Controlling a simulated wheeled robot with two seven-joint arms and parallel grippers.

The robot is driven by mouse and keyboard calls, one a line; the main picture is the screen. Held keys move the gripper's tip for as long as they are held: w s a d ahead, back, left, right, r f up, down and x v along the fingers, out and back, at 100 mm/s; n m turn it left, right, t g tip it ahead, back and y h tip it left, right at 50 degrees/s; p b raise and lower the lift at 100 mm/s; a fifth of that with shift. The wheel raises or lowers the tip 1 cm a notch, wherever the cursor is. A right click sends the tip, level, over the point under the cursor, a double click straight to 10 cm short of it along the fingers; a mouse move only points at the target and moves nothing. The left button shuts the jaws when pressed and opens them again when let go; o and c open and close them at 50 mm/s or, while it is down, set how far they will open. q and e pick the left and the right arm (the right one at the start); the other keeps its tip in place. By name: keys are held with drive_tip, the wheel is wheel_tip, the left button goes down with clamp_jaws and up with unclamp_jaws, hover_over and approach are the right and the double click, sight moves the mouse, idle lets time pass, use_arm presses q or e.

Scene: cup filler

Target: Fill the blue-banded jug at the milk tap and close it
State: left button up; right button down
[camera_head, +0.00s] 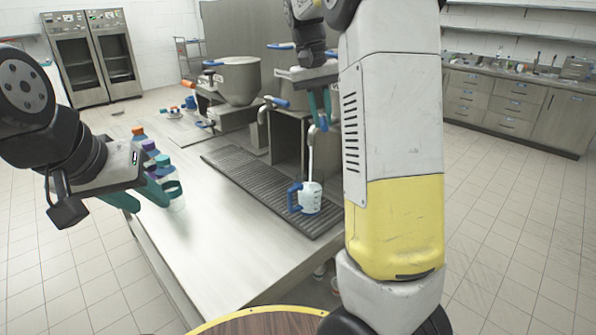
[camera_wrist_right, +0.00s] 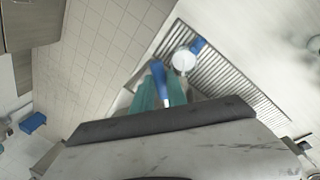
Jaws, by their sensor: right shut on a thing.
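The blue-banded jug (camera_head: 310,198), whitish with a blue handle, stands upright on the drip grate (camera_head: 262,188). A white milk stream (camera_head: 311,155) runs from the milk tap's spout (camera_head: 312,134) down into it. In the right wrist view the jug (camera_wrist_right: 184,62) shows from above, white inside; its fill level is hard to tell. My right gripper (camera_head: 320,108) is at the tap above the jug, its teal fingers shut on the blue tap lever (camera_wrist_right: 160,83). My left gripper (camera_head: 158,188) is open and empty above the table's left side, in front of several bottles.
Bottles with orange, purple and teal caps (camera_head: 149,148) stand at the table's left edge, partly behind my left gripper. Other steel dispensers (camera_head: 238,80) with blue levers stand farther back. The table's front area (camera_head: 215,255) is clear. My right arm covers the table's right side.

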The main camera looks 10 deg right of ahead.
drive_tip(key=shift+d+n, duration=0.6)
drive_tip(key=shift+n, duration=0.3)
drive_tip(key=shift+s, duration=0.1)
drive_tip(key=shift+d+n+t, duration=0.4)
drive_tip(key=shift+d+n, duration=0.2)
drive_tip(key=shift+n, duration=0.5)
idle(2.3)
drive_tip(key=shift+w+d+n+t, duration=0.15)
drive_tip(key=shift+d+n, duration=0.35)
drive_tip(key=shift+n, duration=0.35)
drive_tip(key=shift+w+d+n+t, duration=0.15)
drive_tip(key=shift+d+n, duration=0.3)
drive_tip(key=shift+n, duration=0.4)
drive_tip(key=shift+w+d+n, duration=0.1)
drive_tip(key=shift+d+n, duration=0.3)
drive_tip(key=shift+n, duration=0.3)
drive_tip(key=shift+d, duration=0.1)
